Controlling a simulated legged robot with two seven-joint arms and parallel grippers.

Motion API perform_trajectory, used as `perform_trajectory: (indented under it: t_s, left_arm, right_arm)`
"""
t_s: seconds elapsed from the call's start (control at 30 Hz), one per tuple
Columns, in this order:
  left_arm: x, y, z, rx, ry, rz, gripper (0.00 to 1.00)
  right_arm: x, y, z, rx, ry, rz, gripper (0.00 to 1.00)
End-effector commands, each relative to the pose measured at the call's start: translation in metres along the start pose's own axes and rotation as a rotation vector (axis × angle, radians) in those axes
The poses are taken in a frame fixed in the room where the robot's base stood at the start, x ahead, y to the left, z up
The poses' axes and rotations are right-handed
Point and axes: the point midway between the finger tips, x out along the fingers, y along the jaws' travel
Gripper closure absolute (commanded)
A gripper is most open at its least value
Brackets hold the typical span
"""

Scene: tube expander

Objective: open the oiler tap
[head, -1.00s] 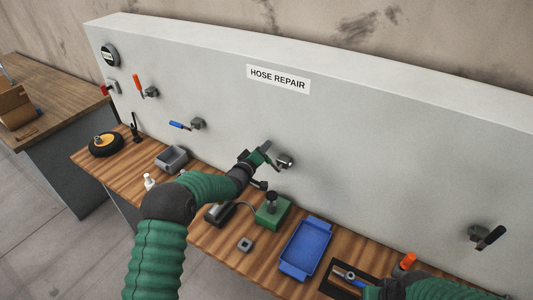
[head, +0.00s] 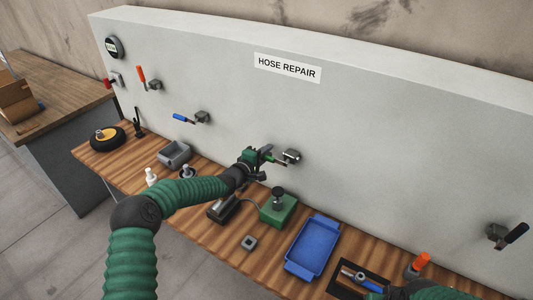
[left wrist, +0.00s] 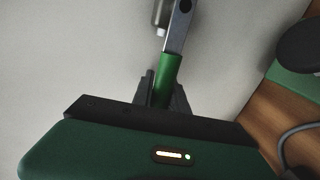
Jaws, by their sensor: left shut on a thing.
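A wall tap with a grey body (head: 291,155) and a green handle (head: 267,159) sits on the pale panel, above a green box with a dark knob (head: 279,207). No label marks it as the oiler tap. My left gripper (head: 262,160) is at this handle. In the left wrist view the fingers (left wrist: 165,98) are shut on the green sleeve of the handle (left wrist: 168,72), and the grey lever (left wrist: 178,30) runs on beyond them. My right arm shows at the bottom right edge; its fingers are not clear.
Other taps have a blue handle (head: 183,118), an orange handle (head: 142,74) and a black handle (head: 517,233). A blue tray (head: 313,246), a grey bin (head: 173,154) and a yellow-centred wheel (head: 107,138) stand on the wooden bench (head: 215,247).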

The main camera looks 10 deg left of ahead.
Motion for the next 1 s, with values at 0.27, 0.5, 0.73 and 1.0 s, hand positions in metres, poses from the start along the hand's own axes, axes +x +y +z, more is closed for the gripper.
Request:
perform_trajectory:
  t_s: [0.27,0.5,0.73,1.0]
  left_arm:
    - [0.0,-0.0045,-0.0002,-0.015,-0.001,-0.007,1.0]
    - [0.0001,-0.0055,0.0001,-0.015,-0.002,-0.008,0.74]
    - [0.0,-0.0035,0.0001,-0.013,-0.002,-0.005,0.59]
    - [-0.0068,-0.0031,-0.0008,-0.012,-0.001,-0.004,0.59]
  right_arm:
    - [0.0009,0.0,0.0002,0.0,0.0,0.0,0.64]
    - [0.0009,0.0,0.0002,0.0,0.0,0.0,0.64]
    - [0.0009,0.0,0.0002,0.0,0.0,0.0,0.64]
    - [0.0024,0.0,0.0006,0.0,0.0,0.0,0.64]
